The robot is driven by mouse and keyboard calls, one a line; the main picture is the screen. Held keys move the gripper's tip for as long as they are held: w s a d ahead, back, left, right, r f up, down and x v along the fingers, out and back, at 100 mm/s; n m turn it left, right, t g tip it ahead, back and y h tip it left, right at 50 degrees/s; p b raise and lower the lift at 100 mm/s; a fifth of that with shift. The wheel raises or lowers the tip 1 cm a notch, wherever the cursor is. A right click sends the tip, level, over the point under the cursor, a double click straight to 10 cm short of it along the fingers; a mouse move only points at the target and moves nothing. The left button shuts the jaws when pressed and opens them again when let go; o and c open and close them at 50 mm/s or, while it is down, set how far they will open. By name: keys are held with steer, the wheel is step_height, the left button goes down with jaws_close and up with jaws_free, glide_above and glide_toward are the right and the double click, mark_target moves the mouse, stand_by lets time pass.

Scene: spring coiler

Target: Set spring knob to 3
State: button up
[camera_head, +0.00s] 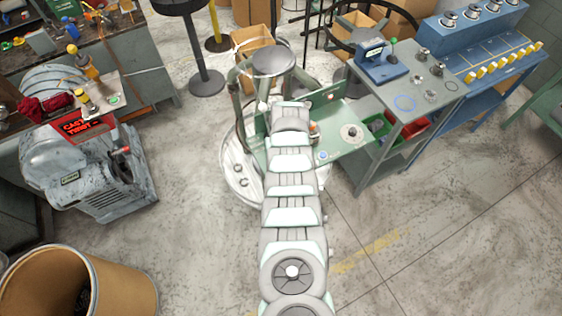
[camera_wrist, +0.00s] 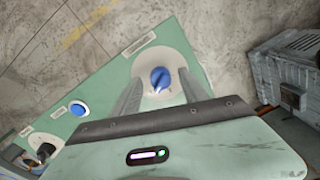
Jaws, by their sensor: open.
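The spring knob (camera_wrist: 161,77) is a blue round knob on a pale round plate on the green panel (camera_wrist: 110,75). A white mark shows on its lower edge in the wrist view; the numbers are too small to read. My gripper (camera_wrist: 160,79) is open, one finger on each side of the knob. Gaps seem to show between fingers and knob; I cannot tell how far the tips are from the panel. In the head view my arm covers the knob, over the green panel (camera_head: 343,146).
A blue button (camera_wrist: 78,108) and a dark knob (camera_wrist: 45,150) sit further along the panel. They also show in the head view as the blue button (camera_head: 323,155) and a round dial (camera_head: 351,132). A grey-topped workbench (camera_head: 430,90) stands right, a grey machine (camera_head: 90,170) left.

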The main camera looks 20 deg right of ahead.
step_height(320, 180, up, 10)
steer(key=shift+s+d, duration=0.15)
steer(key=shift+d, duration=0.1)
stand_by(0.3)
stand_by(0.5)
